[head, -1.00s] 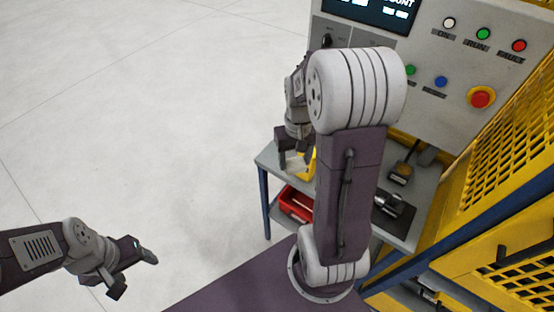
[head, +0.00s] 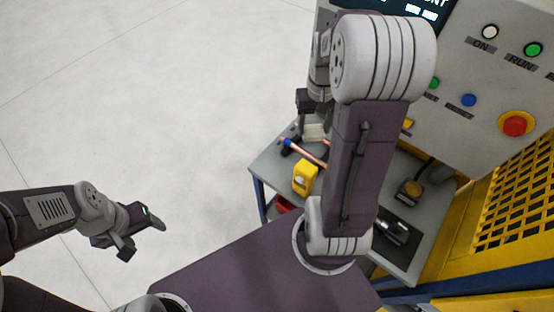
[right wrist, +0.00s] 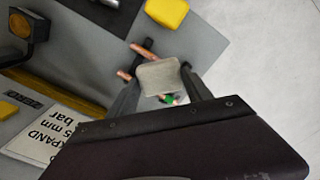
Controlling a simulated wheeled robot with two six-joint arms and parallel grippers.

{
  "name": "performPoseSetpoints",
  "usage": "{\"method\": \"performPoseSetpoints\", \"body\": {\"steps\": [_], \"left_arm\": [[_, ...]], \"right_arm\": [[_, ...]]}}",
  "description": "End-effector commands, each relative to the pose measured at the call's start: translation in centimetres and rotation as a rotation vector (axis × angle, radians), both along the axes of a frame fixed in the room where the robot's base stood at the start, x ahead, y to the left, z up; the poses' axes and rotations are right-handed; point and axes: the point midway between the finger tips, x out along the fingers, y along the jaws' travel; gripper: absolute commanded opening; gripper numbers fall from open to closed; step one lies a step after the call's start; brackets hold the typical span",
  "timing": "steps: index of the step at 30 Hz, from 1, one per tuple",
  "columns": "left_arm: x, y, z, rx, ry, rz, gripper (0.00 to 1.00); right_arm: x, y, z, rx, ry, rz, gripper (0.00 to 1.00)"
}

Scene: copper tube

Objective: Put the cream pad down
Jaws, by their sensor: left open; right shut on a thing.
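My right gripper (head: 314,122) is shut on the cream pad (head: 314,132), near the far left edge of the grey table (head: 270,165). In the right wrist view the pad (right wrist: 160,75) sits between the two fingers. In the right wrist view the tube (right wrist: 143,50) is partly hidden behind the pad. I cannot tell whether the pad touches the tube or the table. My left gripper (head: 142,236) is open and empty over the floor at the left.
A yellow block-like object (head: 305,178) stands near the table's front left. A dark mat (head: 408,243) with a metal part and a lamp-like device (head: 411,191) are at the right. A control panel (head: 465,75) rises behind. A red bin (head: 284,205) is below the table.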

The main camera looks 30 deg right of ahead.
Motion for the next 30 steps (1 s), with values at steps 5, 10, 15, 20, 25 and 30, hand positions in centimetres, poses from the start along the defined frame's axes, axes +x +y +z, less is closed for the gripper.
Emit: {"method": "performPoseSetpoints", "body": {"steps": [5, 10, 15, 20, 25, 30], "left_arm": [[-0.1, 0.0, -3.1, 0.0, 0.002, 0.0, 0.66], [-0.1, 0.0, -4.5, 0.0, 0.002, 0.0, 0.66], [-0.1, 0.0, -4.4, 0.0, 0.002, 0.0, 0.66], [-0.1, 0.0, -4.1, 0.0, 0.002, 0.0, 0.66], [-0.1, 0.0, -3.6, 0.0, 0.002, 0.0, 0.66], [-0.1, 0.0, -3.3, 0.0, 0.002, 0.0, 0.66]], "right_arm": [[-0.1, 0.0, -3.9, 0.001, 0.003, 0.0, 0.19], [0.0, 0.0, -5.9, 0.0, 0.001, 0.0, 0.19], [0.0, 0.1, -6.0, 0.0, 0.001, 0.001, 0.19], [0.9, 2.6, -7.4, 0.002, 0.006, 0.009, 0.19], [2.6, 7.1, -10.3, 0.001, 0.006, 0.011, 0.19], [4.0, 10.2, -12.3, 0.0, 0.003, 0.004, 0.19]]}}
